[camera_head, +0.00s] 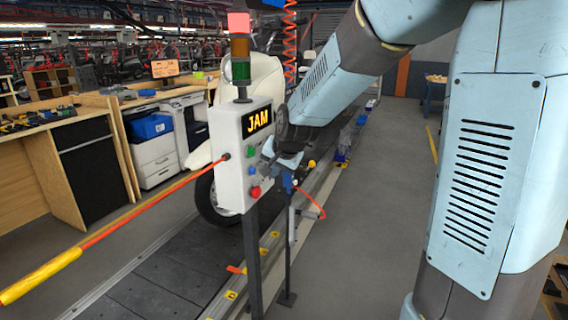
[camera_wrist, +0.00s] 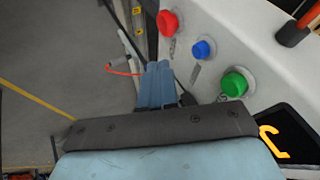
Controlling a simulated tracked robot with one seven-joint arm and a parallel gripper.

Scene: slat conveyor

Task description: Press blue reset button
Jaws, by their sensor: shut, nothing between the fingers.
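The white control box (camera_head: 230,165) stands on a post beside the conveyor and shows a lit JAM sign (camera_head: 256,122). The blue button (camera_head: 252,169) sits between the green button (camera_head: 250,149) above and the red button (camera_head: 255,191) below. In the wrist view the blue button (camera_wrist: 203,50) lies to the right of my fingertips, between the red button (camera_wrist: 168,23) and the green button (camera_wrist: 235,84). My gripper (camera_head: 284,160) is just right of the box face; its blue fingers (camera_wrist: 158,70) are together and empty. They appear apart from the blue button.
A signal tower (camera_head: 239,50) tops the box. A long orange rod with a yellow handle (camera_head: 40,275) reaches to the box's left side. The slat conveyor (camera_head: 170,265) runs behind, with a white scooter body on it.

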